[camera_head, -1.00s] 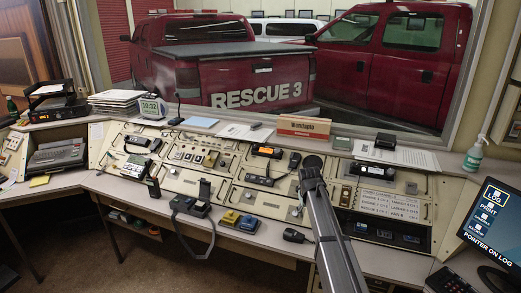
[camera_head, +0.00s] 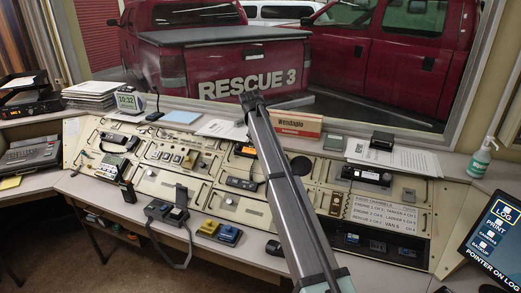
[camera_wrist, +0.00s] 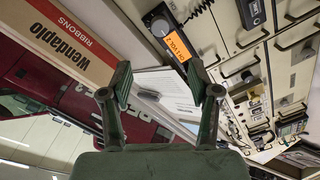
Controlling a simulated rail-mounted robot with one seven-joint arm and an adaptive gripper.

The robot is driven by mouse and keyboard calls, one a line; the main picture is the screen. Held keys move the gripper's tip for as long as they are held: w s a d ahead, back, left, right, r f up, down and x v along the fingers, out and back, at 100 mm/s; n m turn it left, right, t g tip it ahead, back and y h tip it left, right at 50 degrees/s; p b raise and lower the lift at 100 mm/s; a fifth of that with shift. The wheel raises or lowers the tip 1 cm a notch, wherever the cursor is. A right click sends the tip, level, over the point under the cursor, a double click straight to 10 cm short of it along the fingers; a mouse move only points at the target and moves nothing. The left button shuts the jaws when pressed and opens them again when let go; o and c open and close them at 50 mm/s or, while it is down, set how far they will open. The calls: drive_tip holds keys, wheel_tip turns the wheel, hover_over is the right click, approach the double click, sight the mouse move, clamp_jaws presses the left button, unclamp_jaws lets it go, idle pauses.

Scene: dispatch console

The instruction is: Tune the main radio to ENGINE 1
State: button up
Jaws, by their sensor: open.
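A black radio with a lit orange display (camera_head: 246,151) sits on the console's upper slope, left of my arm. It appears to be the main radio. In the wrist view its orange display (camera_wrist: 175,46) shows beyond my gripper, with a round knob (camera_wrist: 157,22) beside it. The display text is too small to read surely. In the head view the arm's end (camera_head: 252,100) is over the back ledge.
A Wendaplo ribbons box (camera_head: 294,122) stands on the ledge close to the arm; it fills the upper left of the wrist view (camera_wrist: 60,40). Papers (camera_head: 222,129), a clock (camera_head: 128,101) and other black devices (camera_head: 367,175) stand around. A monitor (camera_head: 492,232) is at right.

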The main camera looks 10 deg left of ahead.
drive_tip(key=p+x, duration=0.4)
drive_tip(key=x, duration=1)
drive_tip(key=shift+w+f, duration=0.2)
drive_tip(key=shift+w, duration=0.05)
drive_tip(key=c, duration=1.2)
